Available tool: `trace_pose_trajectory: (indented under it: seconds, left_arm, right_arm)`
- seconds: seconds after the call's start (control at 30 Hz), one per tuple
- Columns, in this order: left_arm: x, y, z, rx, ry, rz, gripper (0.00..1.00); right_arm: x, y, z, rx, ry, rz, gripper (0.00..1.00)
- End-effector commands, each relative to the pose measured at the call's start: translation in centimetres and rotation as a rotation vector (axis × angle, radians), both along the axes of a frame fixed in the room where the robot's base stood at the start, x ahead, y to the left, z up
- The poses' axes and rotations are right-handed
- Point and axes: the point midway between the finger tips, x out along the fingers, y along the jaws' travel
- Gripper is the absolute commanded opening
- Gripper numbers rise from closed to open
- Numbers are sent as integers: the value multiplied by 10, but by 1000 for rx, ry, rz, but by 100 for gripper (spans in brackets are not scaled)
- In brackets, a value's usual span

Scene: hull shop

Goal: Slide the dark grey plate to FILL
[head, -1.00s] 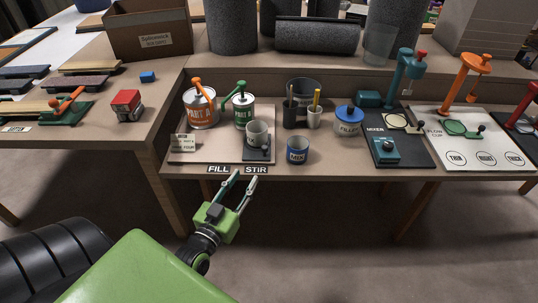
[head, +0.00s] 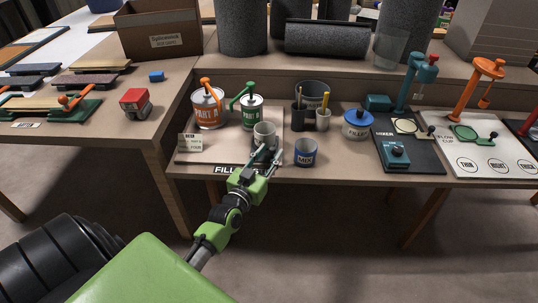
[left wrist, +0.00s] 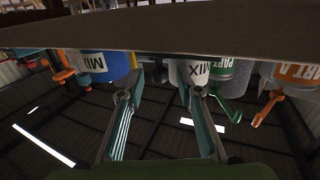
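The dark grey plate (head: 278,141) lies on the board at the front of the bench, with a grey cup (head: 264,133) standing on it. Its front part is hidden behind my left gripper (head: 266,154). My left gripper is open, with its fingers at the front of the plate and cup. In the left wrist view the picture is upside down; the two fingers stand apart, with the MIX-labelled grey cup (left wrist: 188,74) beyond them. Whether a finger touches the plate or its knob I cannot tell. The FILL label (head: 226,170) is on the bench's front edge; STIR is covered by my gripper. My right gripper is not in view.
A blue MIX tin (head: 305,153) stands close to the right of the fingers. The PART A can (head: 208,109) and a green-labelled can (head: 252,113) stand behind. A small sign (head: 189,143) stands at the board's left. The board left of the plate is mostly clear.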

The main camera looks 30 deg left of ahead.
Motion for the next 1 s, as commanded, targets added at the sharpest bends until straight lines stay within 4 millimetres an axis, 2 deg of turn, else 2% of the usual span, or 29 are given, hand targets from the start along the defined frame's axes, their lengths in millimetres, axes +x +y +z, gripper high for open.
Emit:
trace_pose_trajectory:
  seconds: [0.07, 0.2, 0.37, 0.47, 0.57, 0.8, 1.0]
  left_arm:
    - [0, 0, 0, 0, 0, 0, 32]
    - [0, 0, 0, 0, 0, 0, 0]
    - [-1, 0, 0, 0, 0, 0, 0]
    - [-5, 8, 0, 5, 1, 1, 0]
    - [-16, 26, -1, 8, 4, 1, 0]
    - [-50, 81, -2, 8, 6, 0, 0]
    - [-64, 104, 0, 1, 1, 0, 0]
  right_arm:
    - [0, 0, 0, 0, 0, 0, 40]
    - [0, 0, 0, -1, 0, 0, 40]
    - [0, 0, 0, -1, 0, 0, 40]
    - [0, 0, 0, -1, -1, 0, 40]
    - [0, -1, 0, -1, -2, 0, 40]
    - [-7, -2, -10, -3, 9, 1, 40]
    - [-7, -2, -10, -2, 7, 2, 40]
